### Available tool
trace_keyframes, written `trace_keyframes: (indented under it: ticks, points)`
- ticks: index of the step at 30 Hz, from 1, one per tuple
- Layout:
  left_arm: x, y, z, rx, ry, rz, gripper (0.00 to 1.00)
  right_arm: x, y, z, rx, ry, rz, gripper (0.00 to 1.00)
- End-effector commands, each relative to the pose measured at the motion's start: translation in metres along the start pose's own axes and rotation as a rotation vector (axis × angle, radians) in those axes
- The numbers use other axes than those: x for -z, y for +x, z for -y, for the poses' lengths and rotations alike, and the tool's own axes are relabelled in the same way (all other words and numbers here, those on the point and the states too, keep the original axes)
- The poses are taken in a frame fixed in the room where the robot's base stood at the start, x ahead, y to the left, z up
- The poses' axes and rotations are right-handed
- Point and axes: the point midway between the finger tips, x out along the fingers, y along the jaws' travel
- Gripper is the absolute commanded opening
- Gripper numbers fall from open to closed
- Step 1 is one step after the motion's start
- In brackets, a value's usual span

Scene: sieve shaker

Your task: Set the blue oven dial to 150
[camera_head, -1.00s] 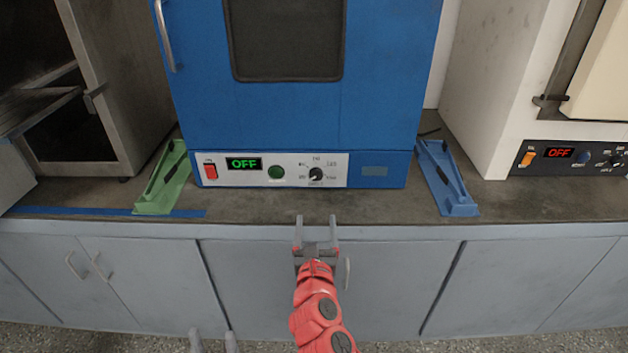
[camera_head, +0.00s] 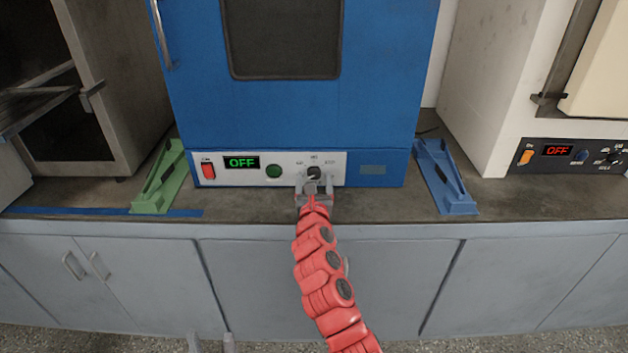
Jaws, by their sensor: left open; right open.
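The blue oven (camera_head: 300,115) stands on the counter, with a white control panel along its lower front. Its black dial (camera_head: 314,172) is at the right of that panel, with a printed scale around it, partly hidden by my gripper. The green display (camera_head: 241,162) reads OFF. My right gripper (camera_head: 315,187) is open, with its fingertips at the lower left and lower right of the dial; I cannot tell whether they touch it. My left gripper (camera_head: 212,343) is open and empty at the bottom edge of the view, far below the oven.
A red switch (camera_head: 208,170) and a green button (camera_head: 274,171) share the panel. A green tray (camera_head: 160,180) and a blue tray (camera_head: 444,180) flank the oven. A white oven (camera_head: 500,90) stands at the right. The counter (camera_head: 250,205) in front is narrow but clear.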

Motion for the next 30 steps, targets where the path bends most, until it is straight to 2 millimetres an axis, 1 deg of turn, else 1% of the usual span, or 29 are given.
trace_keyframes:
  ticks: [8,9,14,15,17,21,22,30]
  points:
    - [0.0,-0.0001,0.0,0.0,0.0,0.0,0.54,-0.0011,0.0019,-0.0005,-0.001,0.001,0.002,0.76]
    - [0.0,-0.0001,0.0,0.0,0.0,0.0,0.54,-0.0011,0.0019,-0.0005,-0.001,0.001,0.002,0.74]
    - [0.0,-0.0001,0.0,0.0,0.0,0.0,0.54,-0.0011,0.0018,-0.0005,-0.001,0.001,0.002,0.46]
    - [0.0,-0.0001,0.0,0.0,0.0,0.0,0.54,-0.0011,0.0018,-0.0005,-0.001,0.001,0.002,0.38]
    - [0.0,-0.0002,0.0,0.0,0.0,0.0,0.54,-0.001,0.0018,-0.0005,-0.001,0.001,0.002,0.28]
    - [0.0,-0.0001,0.0,0.0,0.0,0.0,0.54,-0.001,0.0018,-0.0005,-0.001,0.001,0.002,0.02]
    - [0.0,-0.0002,0.0,0.0,0.0,0.0,0.54,-0.001,0.0018,-0.0005,-0.001,0.002,0.002,0.0]
    - [0.0001,0.0003,0.0,0.0,0.0,0.0,0.54,-0.0013,0.0017,-0.0005,-0.001,0.021,0.002,0.0]
